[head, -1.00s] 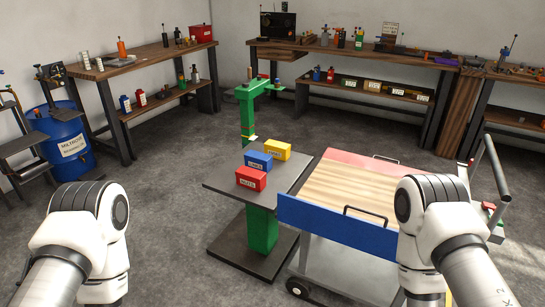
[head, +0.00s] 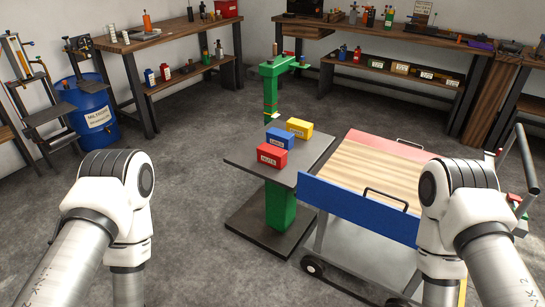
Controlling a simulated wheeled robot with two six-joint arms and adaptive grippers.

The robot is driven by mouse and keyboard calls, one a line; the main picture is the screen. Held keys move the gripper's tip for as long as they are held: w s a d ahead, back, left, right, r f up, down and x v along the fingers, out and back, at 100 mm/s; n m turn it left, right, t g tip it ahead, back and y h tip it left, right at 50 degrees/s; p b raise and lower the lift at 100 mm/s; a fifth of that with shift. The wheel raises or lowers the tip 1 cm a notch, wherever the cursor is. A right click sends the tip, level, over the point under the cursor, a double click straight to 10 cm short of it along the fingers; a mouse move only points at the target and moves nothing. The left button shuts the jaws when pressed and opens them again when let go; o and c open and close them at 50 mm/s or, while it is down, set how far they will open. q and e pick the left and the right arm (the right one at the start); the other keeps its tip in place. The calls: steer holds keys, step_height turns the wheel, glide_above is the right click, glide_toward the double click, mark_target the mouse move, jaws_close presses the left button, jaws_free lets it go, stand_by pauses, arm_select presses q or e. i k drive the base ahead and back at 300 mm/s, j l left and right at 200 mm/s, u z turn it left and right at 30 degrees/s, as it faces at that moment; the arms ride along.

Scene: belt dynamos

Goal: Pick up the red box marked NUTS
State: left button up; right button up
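The red box (head: 272,156) with a white label stands on a dark square table with a green post (head: 240,155). It is the nearest of three small boxes in a row. A blue box (head: 280,139) stands just behind it, and a yellow box (head: 299,128) is farthest back. My two white arms show at the left and right of the head view, well apart from the boxes. Neither gripper shows in the view.
A cart with a wooden top (head: 375,170) and a blue front panel (head: 358,208) stands right of the table. A green machine (head: 270,85) rises behind the boxes. A blue barrel (head: 92,112) and workbenches (head: 165,42) line the back. Grey floor (head: 190,190) is open left of the table.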

mark_target(275, 157)
steer(key=j+z, duration=0.1)
steer(key=z, duration=0.3)
steer(key=i+j+z, duration=0.1)
steer(key=z, duration=0.25)
steer(key=j+z, duration=0.1)
steer(key=z, duration=0.3)
steer(key=j+z, duration=0.15)
steer(key=z, duration=0.2)
steer(key=j+z, duration=0.15)
steer(key=j, duration=0.3)
steer(key=j+z, duration=0.2)
steer(key=j, duration=0.3)
steer(key=j+z, duration=0.15)
steer(key=j, duration=0.3)
steer(key=j+z, duration=0.15)
steer(key=j, duration=0.3)
steer(key=k+j+z, duration=0.15)
steer(key=j, duration=0.3)
steer(key=k+j+z, duration=0.2)
steer(key=j, duration=0.2)
steer(key=j+z, duration=0.15)
steer(key=j, duration=1.35)
steer(key=i, duration=0.05)
